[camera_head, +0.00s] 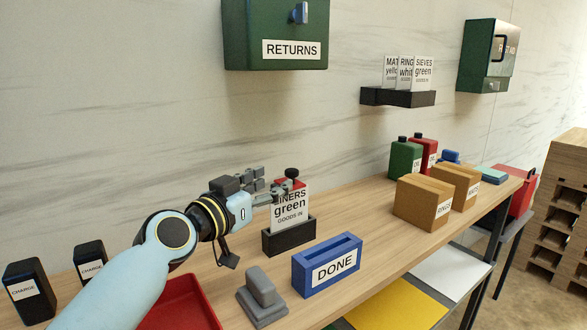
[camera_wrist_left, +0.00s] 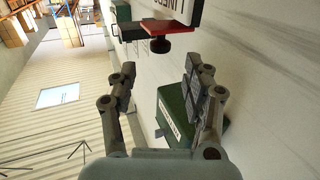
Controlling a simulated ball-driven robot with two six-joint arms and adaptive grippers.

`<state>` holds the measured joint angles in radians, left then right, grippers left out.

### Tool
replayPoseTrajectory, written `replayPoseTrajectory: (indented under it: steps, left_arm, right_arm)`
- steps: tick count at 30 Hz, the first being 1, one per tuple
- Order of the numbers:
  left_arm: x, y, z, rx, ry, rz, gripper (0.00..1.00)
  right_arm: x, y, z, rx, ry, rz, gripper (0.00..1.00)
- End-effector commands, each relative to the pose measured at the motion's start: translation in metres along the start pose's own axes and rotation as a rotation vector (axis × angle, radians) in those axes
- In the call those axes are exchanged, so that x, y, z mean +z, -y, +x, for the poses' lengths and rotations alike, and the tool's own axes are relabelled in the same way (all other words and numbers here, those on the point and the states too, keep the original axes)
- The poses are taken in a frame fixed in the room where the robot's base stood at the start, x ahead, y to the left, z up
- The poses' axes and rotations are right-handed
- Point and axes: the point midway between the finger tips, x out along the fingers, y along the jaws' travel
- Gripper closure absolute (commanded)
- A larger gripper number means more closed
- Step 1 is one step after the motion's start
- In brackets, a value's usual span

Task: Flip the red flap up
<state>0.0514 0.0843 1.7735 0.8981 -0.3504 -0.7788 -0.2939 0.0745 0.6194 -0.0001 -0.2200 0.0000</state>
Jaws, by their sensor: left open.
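A small red piece (camera_head: 290,183) with a black knob (camera_head: 291,173) shows just above the LINERS green card in the head view; I take it for the red flap. The card and my gripper hide most of it. In the left wrist view the red piece (camera_wrist_left: 147,29) and its dark knob (camera_wrist_left: 161,47) are at the top, beside a white card edge. My left gripper (camera_head: 272,184) is open, its fingers close to the red piece and card. In the wrist view its fingertips (camera_wrist_left: 160,78) are apart with nothing between them. My right gripper is not in view.
The LINERS card (camera_head: 290,209) stands in a black holder (camera_head: 289,238) on the wooden bench. A blue DONE box (camera_head: 327,264), a grey block (camera_head: 262,295) and a red tray (camera_head: 180,305) are nearby. A green RETURNS box (camera_head: 276,30) hangs on the wall above.

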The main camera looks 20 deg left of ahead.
Motion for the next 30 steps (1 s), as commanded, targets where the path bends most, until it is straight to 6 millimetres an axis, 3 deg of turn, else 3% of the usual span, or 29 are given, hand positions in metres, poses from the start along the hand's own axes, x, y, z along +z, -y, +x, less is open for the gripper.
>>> replayPoseTrajectory:
  steps: [3,5,9,15,23,30]
  left_arm:
    - [-0.002,0.000,0.027,0.000,-0.001,-0.001,0.50]
    - [-0.002,0.000,0.038,0.000,-0.001,-0.002,0.50]
    - [0.000,0.000,0.060,0.000,0.000,-0.002,0.50]
    - [0.000,0.000,0.076,0.000,0.000,0.000,0.50]
    - [0.000,0.000,0.077,0.001,0.001,0.001,0.50]
    - [0.000,0.000,0.076,0.001,0.001,0.001,0.80]
  right_arm:
    - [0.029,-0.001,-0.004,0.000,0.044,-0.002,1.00]
    - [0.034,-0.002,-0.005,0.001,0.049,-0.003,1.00]
    - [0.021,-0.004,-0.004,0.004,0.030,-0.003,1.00]
    - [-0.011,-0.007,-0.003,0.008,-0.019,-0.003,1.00]
    - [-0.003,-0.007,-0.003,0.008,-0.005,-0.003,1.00]
    - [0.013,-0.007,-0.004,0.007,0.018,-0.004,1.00]
